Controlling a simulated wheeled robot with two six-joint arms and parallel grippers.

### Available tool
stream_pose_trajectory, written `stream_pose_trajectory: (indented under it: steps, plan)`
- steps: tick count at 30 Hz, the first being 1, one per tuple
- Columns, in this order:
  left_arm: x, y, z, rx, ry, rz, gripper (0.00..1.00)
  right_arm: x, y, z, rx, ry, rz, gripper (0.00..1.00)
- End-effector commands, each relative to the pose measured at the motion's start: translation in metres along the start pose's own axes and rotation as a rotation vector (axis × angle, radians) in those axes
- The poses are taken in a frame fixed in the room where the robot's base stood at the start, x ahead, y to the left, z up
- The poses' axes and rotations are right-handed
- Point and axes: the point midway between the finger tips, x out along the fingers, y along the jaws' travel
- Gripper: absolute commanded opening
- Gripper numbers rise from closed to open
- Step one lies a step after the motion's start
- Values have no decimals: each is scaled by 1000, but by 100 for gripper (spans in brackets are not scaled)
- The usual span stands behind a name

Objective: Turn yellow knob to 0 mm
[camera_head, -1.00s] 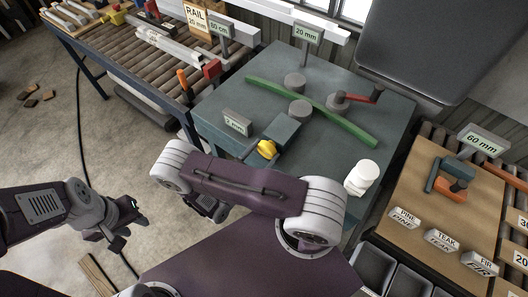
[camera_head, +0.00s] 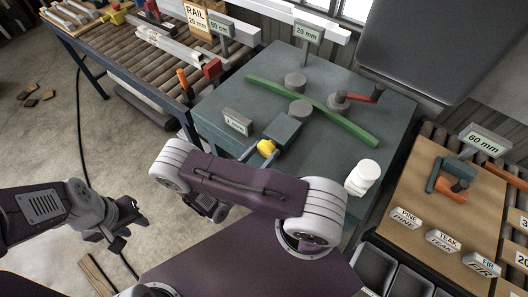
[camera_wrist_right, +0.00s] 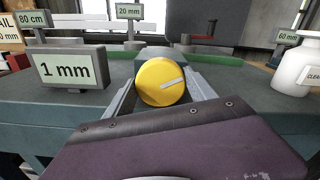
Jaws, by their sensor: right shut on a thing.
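The yellow knob (camera_head: 266,148) sits on the front of a grey-green box on the bench (camera_head: 225,95). In the right wrist view the knob (camera_wrist_right: 155,75) faces me, its white mark pointing right and slightly up. My right gripper (camera_wrist_right: 162,88) is shut on the knob, one finger on each side; in the head view my own arm hides most of it. The small display (camera_wrist_right: 70,68) left of the knob reads 1 mm; it also stands on the bench in the head view (camera_head: 237,122). My left gripper (camera_head: 130,224) is open and empty over the floor, away from the bench.
A curved green strip (camera_head: 315,110) lies among grey rollers behind the knob. A crank with a red handle (camera_head: 376,93) and a 20 mm sign (camera_head: 308,33) stand further back. A white bottle (camera_head: 362,177) stands at the bench's right edge.

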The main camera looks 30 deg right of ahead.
Motion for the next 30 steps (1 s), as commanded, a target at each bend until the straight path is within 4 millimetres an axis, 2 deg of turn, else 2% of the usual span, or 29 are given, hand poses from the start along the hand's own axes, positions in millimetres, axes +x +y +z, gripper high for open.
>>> stream_pose_trajectory:
  steps: [10,25,26,27,28,30]
  plan:
    - [1,0,0,0,0,0,36,0,0,-1,-127,4,-1,24]
    - [1,0,0,0,0,0,36,0,0,-1,-145,4,-1,24]
    - [1,0,0,0,0,0,36,0,0,-1,-145,4,-1,70]
    - [1,0,0,0,0,0,36,0,0,-1,-145,4,0,81]
    - [1,0,0,0,0,0,36,0,0,-1,-145,3,0,86]
    - [1,0,0,0,0,0,36,0,0,-1,-145,3,0,86]
